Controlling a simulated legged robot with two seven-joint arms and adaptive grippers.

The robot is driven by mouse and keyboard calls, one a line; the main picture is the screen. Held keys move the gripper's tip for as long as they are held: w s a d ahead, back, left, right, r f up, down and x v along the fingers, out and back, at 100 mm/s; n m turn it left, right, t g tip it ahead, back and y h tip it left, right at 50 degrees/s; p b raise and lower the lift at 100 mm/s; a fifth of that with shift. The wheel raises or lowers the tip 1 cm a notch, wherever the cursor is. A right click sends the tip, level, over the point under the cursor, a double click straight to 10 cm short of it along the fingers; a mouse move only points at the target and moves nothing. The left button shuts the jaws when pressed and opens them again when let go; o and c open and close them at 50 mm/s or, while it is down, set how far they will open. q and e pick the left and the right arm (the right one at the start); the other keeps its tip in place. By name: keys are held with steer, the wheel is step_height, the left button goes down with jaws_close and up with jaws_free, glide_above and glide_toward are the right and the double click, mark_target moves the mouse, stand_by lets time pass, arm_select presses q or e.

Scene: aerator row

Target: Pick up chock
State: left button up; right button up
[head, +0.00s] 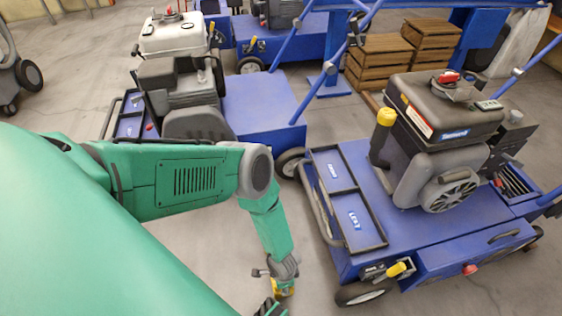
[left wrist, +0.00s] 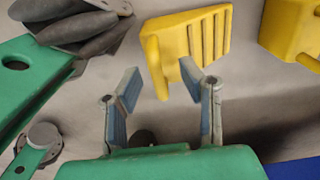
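A yellow chock (left wrist: 190,42) with a ribbed face lies on the floor in the left wrist view, just beyond my left fingertips. My left gripper (left wrist: 160,72) is open and empty, with its fingers spread on either side of the chock's near end. I cannot tell whether they touch it. A second yellow chock (left wrist: 292,32) is cut off at the right edge of that view. In the head view my left gripper (head: 281,274) points down at the floor, with a yellow chock (head: 284,291) partly hidden under it. My right gripper is not in view.
A blue aerator cart (head: 440,245) with a dark engine stands right of my left arm, its wheel (head: 362,292) close by. Another blue cart (head: 262,105) stands behind. Wooden crates (head: 378,62) are at the back. Bare floor lies between my arm and the right cart.

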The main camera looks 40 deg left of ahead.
arm_select(q)
steer(key=shift+f, duration=0.6)
steer(key=shift+d+r, duration=0.15)
steer(key=shift+d, duration=0.05)
jaws_close()
steer(key=shift+a, duration=0.1)
steer(key=shift+r, duration=0.1)
